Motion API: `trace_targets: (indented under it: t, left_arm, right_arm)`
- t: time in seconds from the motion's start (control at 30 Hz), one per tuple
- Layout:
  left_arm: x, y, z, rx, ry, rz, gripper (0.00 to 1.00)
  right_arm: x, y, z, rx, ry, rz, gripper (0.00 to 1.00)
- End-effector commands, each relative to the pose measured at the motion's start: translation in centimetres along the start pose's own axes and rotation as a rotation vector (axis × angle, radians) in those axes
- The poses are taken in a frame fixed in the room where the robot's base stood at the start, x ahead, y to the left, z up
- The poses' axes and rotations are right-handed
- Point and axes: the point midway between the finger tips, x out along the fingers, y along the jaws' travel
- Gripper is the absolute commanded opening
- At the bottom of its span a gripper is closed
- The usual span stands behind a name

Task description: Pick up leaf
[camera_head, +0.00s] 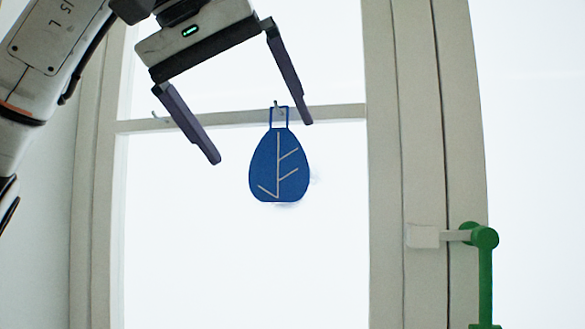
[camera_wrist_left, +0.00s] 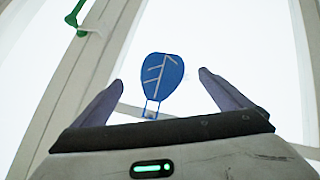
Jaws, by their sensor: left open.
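The leaf (camera_head: 278,172) is a flat blue teardrop shape with pale vein lines. It hangs by a loop from a small hook on the window's crossbar. My left gripper (camera_head: 258,141) comes in from the upper left, open and empty. Its fingers are spread wide, and in the head view the right one ends close to the leaf's loop, the left one to the left of the leaf. In the left wrist view the leaf (camera_wrist_left: 161,76) appears upside down, between and beyond the open fingertips (camera_wrist_left: 160,77). Contact with the leaf cannot be seen. My right gripper is not in view.
The window crossbar (camera_head: 335,112) runs behind the fingers, with another hook (camera_head: 157,116) at its left. A thick window frame (camera_head: 395,250) stands to the right. A green window handle (camera_head: 485,260) sticks out there. The space below the leaf is clear.

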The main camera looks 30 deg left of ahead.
Motion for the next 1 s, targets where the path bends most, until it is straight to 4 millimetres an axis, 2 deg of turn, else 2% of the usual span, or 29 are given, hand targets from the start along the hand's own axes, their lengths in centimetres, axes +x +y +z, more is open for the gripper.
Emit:
trace_targets:
  t: [0.07,0.13,0.33,0.8,1.0]
  left_arm:
    - [-0.3,-0.5,-0.2,0.002,0.013,-0.014,0.97]
    - [0.3,-0.6,-0.3,0.004,0.015,-0.018,0.97]
    - [3.4,-0.6,-0.3,0.003,0.012,-0.016,0.97]
    - [9.1,-0.5,-0.6,0.003,0.012,-0.013,0.97]
    - [9.6,-0.5,-0.6,0.003,0.014,-0.011,0.97]
  right_arm:
    - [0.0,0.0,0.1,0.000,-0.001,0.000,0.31]
    - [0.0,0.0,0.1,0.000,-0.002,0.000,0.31]
    - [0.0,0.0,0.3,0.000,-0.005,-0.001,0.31]
    - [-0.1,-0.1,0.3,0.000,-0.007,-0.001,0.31]
    - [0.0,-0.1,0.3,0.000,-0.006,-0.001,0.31]
